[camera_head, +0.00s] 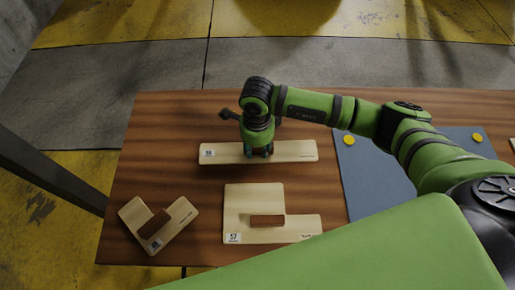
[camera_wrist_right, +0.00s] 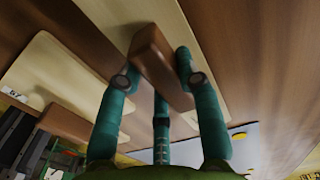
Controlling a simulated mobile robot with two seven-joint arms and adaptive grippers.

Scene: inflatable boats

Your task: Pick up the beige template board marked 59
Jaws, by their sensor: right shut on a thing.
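The long, narrow beige board (camera_head: 295,151) lies along the far part of the brown table, with a white label at its left end. The label's number is too small to read surely; it may be 59. My right gripper (camera_head: 258,153) is over the board's middle, pointing down. In the right wrist view, its teal fingers (camera_wrist_right: 155,80) are shut on the board's brown block handle (camera_wrist_right: 152,50), with the beige board (camera_wrist_right: 195,75) beyond it. Whether the board touches the table is unclear. My left gripper is not in view.
An L-shaped beige board marked 57 (camera_head: 238,205) with a brown handle lies nearer on the wooden table (camera_head: 150,120). A smaller V-shaped beige board (camera_head: 180,212) lies at the near left. A blue-grey mat (camera_head: 358,180) with yellow discs is at right, partly behind my arm.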

